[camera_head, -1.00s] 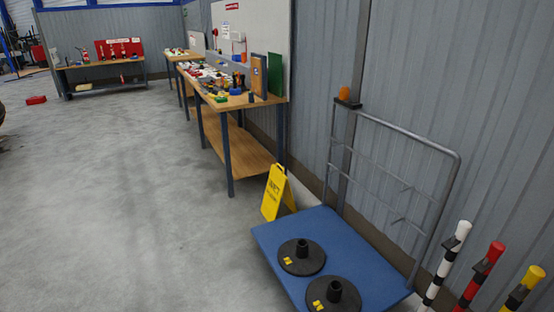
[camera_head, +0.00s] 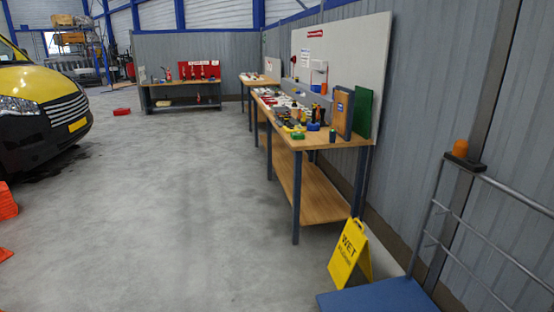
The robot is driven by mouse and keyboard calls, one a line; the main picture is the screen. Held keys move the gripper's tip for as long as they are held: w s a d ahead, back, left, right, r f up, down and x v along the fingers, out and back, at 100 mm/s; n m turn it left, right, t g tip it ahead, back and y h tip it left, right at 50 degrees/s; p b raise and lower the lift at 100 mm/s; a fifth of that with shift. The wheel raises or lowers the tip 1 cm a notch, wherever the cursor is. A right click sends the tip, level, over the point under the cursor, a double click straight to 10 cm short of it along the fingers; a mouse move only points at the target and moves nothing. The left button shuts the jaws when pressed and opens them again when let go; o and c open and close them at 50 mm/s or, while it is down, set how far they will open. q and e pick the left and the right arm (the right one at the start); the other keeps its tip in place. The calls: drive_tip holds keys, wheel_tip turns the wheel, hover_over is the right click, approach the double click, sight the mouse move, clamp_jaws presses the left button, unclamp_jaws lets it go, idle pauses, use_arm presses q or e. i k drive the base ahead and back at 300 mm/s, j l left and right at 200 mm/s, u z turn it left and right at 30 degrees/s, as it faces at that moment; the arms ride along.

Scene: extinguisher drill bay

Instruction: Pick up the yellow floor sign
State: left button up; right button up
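The yellow floor sign (camera_head: 348,252) stands on the grey floor as an open A-frame with dark lettering that begins "WET". It is at the lower right of the head view, near the front end of a wooden workbench and just behind a blue platform cart. Its front panel is fully visible and faces toward me and to the left. Neither of my grippers shows in the view.
The blue cart (camera_head: 378,299) with a grey rail lies in front of the sign. The workbench (camera_head: 318,190) stands behind it along the wall. Open floor (camera_head: 180,220) lies to the left. A yellow vehicle (camera_head: 40,105) and orange objects (camera_head: 6,203) are at far left.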

sight(352, 241)
drive_tip(key=i, duration=1.7)
drive_tip(key=i+j+z, duration=0.15)
drive_tip(key=i+z, duration=0.25)
drive_tip(key=i+j+z, duration=0.4)
drive_tip(key=i, duration=0.2)
drive_tip(key=i+j+z, duration=0.75)
drive_tip(key=i+j, duration=0.05)
drive_tip(key=j, duration=0.05)
